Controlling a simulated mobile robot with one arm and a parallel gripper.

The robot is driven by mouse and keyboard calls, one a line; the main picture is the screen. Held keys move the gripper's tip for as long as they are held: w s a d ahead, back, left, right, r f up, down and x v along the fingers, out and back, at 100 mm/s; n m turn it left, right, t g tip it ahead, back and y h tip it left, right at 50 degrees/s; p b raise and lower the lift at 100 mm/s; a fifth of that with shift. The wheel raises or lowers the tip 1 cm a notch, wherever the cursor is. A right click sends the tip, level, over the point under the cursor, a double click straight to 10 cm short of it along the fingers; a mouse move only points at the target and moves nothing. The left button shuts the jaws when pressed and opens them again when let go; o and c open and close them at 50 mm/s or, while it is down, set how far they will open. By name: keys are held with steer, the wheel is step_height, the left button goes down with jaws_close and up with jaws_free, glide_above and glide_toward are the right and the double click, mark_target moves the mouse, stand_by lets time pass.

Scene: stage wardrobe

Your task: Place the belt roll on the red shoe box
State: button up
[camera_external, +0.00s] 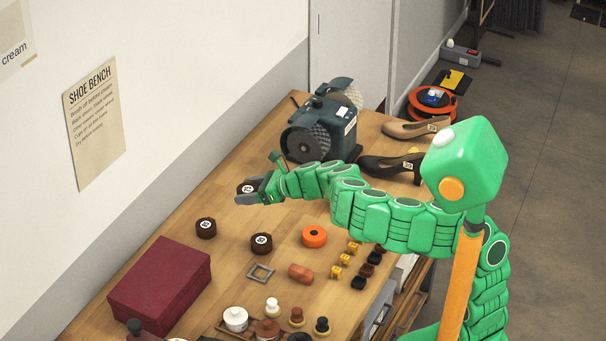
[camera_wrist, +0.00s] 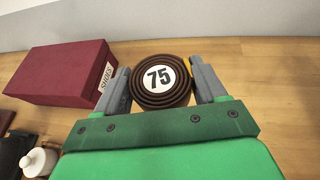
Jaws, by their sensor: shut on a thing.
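My gripper (camera_external: 251,193) is shut on a dark brown belt roll with a white round label, which reads 75 in the wrist view (camera_wrist: 160,76). In the external view the belt roll (camera_external: 247,187) is partly hidden by the jaws, over the rear left part of the bench. The red shoe box (camera_external: 160,287) lies closed on the bench at the front left, apart from my gripper. In the wrist view the red shoe box (camera_wrist: 62,73) is left of the jaws, with a label reading SHOES on its end. Its top is bare where visible.
An orange roll (camera_external: 314,237), a grey frame (camera_external: 261,272) and small pots (camera_external: 235,318) stand nearby. A grinder (camera_external: 322,125) and dark shoe (camera_external: 392,166) are behind my arm.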

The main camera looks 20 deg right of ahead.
steer(key=s+a+r+n+g+y, duration=0.1)
steer(key=s+a+r+n+g, duration=0.15)
steer(key=s+a, duration=0.45)
steer(key=s+a+r+n+g, duration=0.2)
steer(key=s+a+n+g, duration=0.25)
steer(key=s, duration=0.35)
steer(key=s+a+r+n+g+y, duration=0.1)
steer(key=s+a+r+n+g, duration=0.15)
steer(key=s+a, duration=0.5)
glide_above(155, 278)
steer(key=shift+m+g, duration=0.25)
steer(key=shift+s+d+f, duration=0.1)
steer(key=shift+d+f, duration=0.05)
steer(key=shift+f, duration=2.3)
steer(key=shift+s+d+f, duration=0.1)
steer(key=shift+f, duration=2.35)
steer(key=shift+w+a+f, duration=0.2)
steer(key=shift+a+f, duration=0.05)
steer(key=shift+f, duration=1.6)
steer(key=shift+f, duration=0.1)
